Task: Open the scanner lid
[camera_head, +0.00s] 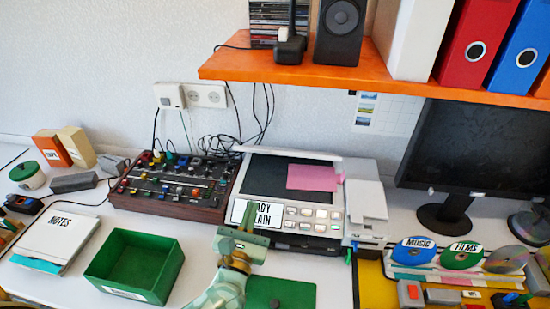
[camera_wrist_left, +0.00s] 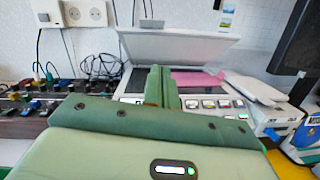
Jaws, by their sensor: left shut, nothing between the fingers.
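The scanner (camera_head: 338,228) stands on the desk with its dark glass bed (camera_head: 262,168) uncovered. Its pale lid (camera_head: 290,153) is raised at the back edge, seen nearly edge-on in the head view. In the left wrist view the lid (camera_wrist_left: 178,47) stands tilted up above the bed. A pink sheet (camera_head: 314,178) lies on the glass. My left gripper (camera_head: 246,214) is shut and empty at the scanner's front left, in front of a partly hidden label. In the left wrist view its fingers (camera_wrist_left: 160,86) point toward the bed, apart from the lid. My right gripper is not in view.
A mixer (camera_head: 172,186) with cables stands left of the scanner. A white device (camera_head: 366,212) adjoins the scanner's right side. An orange shelf (camera_head: 300,72) overhangs behind, and a monitor (camera_head: 475,150) stands at right. A green open box (camera_head: 135,266) sits at front left.

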